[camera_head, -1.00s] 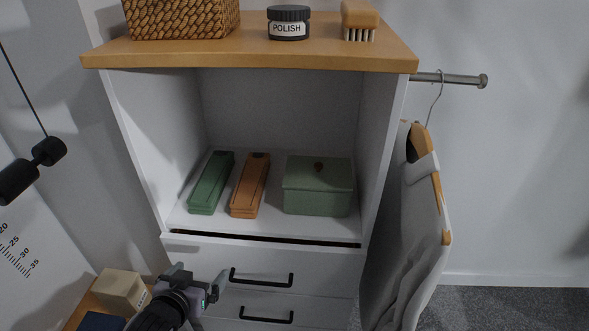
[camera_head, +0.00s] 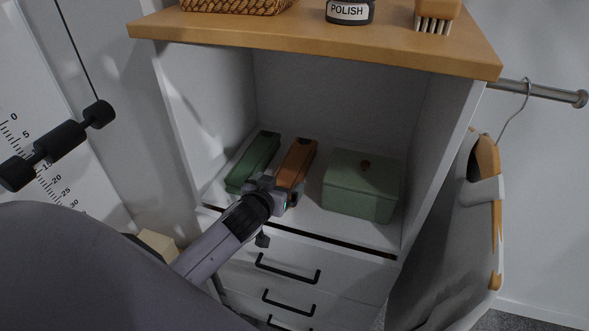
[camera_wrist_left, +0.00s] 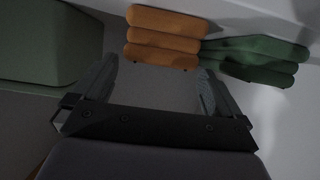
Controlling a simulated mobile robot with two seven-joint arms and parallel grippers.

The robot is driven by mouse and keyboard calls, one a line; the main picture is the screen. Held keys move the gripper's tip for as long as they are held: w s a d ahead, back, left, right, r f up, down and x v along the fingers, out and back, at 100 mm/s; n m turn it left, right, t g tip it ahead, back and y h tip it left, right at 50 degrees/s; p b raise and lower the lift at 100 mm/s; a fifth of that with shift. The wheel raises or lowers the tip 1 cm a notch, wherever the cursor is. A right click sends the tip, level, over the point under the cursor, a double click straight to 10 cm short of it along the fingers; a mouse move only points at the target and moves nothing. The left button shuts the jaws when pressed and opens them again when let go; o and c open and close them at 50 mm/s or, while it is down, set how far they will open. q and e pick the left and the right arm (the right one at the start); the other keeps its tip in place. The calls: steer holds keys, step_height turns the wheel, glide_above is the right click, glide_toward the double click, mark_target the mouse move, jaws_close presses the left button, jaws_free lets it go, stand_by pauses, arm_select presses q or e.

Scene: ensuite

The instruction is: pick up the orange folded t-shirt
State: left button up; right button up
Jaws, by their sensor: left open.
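The orange folded t-shirt (camera_head: 297,163) lies on the cabinet's open shelf, between a green folded t-shirt (camera_head: 254,161) on its left and a green lidded box on its right. My left gripper (camera_head: 286,191) is at the shelf's front, just before the near end of the orange t-shirt, partly covering it in the head view. In the left wrist view the gripper (camera_wrist_left: 160,90) has its two fingers spread apart with nothing between them. The orange t-shirt (camera_wrist_left: 163,38) shows its layered end just beyond the fingertips. My right gripper is not in view.
The green box (camera_head: 362,184) stands close to the right on the shelf (camera_head: 312,217). Cabinet walls and the wooden top (camera_head: 330,45) enclose the space. Drawers with black handles (camera_head: 287,268) are below. A garment (camera_head: 455,235) hangs at the right.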

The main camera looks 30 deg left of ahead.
mark_target(285, 180)
arm_select(q)
steer(key=shift+x, duration=2.35)
steer(key=shift+d, duration=0.15)
steer(key=c, duration=1.1)
